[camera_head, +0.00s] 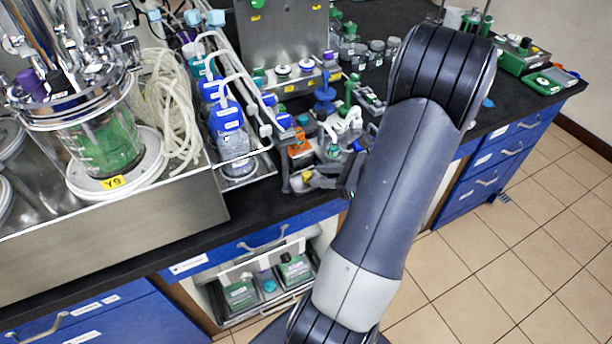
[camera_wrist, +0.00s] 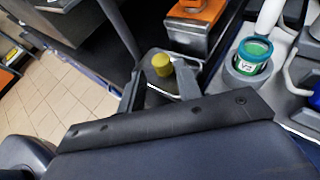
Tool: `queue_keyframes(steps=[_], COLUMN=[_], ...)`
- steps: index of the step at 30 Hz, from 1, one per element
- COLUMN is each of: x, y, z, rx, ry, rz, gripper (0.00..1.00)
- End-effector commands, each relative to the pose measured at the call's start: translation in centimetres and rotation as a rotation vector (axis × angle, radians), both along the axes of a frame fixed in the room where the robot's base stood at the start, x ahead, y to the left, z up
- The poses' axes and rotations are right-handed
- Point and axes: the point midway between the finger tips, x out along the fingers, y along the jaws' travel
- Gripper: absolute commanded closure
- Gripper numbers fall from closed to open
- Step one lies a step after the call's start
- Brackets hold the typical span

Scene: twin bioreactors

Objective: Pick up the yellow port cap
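The yellow port cap (camera_wrist: 162,65) is a small upright cylinder on a grey tray in the wrist view. A small yellow spot near my gripper in the head view (camera_head: 306,177) looks like the same cap. My gripper (camera_wrist: 160,76) is open, with one finger on each side of the cap in the picture. Gaps show between the cap and both fingers, so I see no grip on it. I cannot tell how far the fingertips reach along it. In the head view my gripper (camera_head: 318,180) is low at the bench's front edge, small and partly hidden by my wrist.
A green-lidded jar (camera_wrist: 252,56) sits in a grey holder to the right. Blue-labelled bottles (camera_head: 232,140) and a bioreactor vessel (camera_head: 100,140) stand left. The floor (camera_head: 500,260) is clear.

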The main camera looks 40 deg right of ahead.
Motion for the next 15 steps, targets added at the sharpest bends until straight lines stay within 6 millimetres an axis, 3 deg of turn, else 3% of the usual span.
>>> queue_keyframes(steps=[6, 15], x=[2.4, 2.7], y=[1.2, 1.4], z=[-1.1, -1.4], rx=[0.001, 0.0], ry=[0.001, 0.0], rz=[0.003, 0.0], gripper=[0.67, 0.67])
